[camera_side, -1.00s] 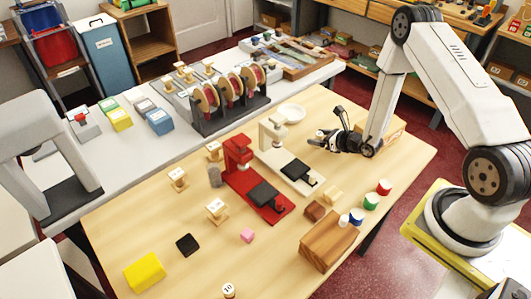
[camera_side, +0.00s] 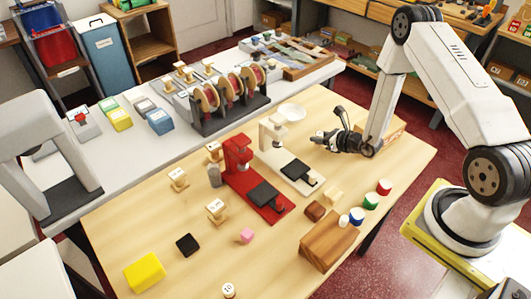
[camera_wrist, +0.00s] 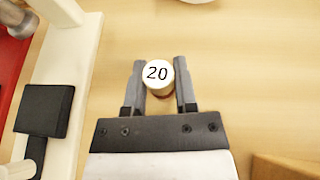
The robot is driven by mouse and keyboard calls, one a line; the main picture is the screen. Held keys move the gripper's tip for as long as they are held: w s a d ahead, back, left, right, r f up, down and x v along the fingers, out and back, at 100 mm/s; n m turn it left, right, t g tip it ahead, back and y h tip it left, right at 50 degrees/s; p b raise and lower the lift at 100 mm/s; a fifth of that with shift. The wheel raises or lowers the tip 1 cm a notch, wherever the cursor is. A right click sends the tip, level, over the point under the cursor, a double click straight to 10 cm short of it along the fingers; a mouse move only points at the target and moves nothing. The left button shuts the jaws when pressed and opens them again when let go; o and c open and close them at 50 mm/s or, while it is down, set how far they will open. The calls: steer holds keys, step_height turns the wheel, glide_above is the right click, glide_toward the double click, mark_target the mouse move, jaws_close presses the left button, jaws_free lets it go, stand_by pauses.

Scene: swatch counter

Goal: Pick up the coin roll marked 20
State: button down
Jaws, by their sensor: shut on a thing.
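The coin roll marked 20 (camera_wrist: 157,74) shows in the wrist view as a pale round top with a black 20 and a bit of red below it. It stands between the two grey fingers of my gripper (camera_wrist: 158,88), which is shut on it. In the side view my gripper (camera_side: 328,137) is low over the right back part of the wooden table, to the right of the white press. I cannot make out the roll clearly there.
A white press (camera_side: 292,167) and a red press (camera_side: 262,195) stand left of my gripper. A white dish (camera_side: 291,112) lies behind. A wooden block (camera_side: 328,240), small coloured rolls (camera_side: 371,201) and a roll marked 10 (camera_side: 229,290) are nearer the front.

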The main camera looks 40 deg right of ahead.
mark_target(320, 133)
steer(key=shift+r, duration=0.1)
steer(key=shift+r, duration=4.9)
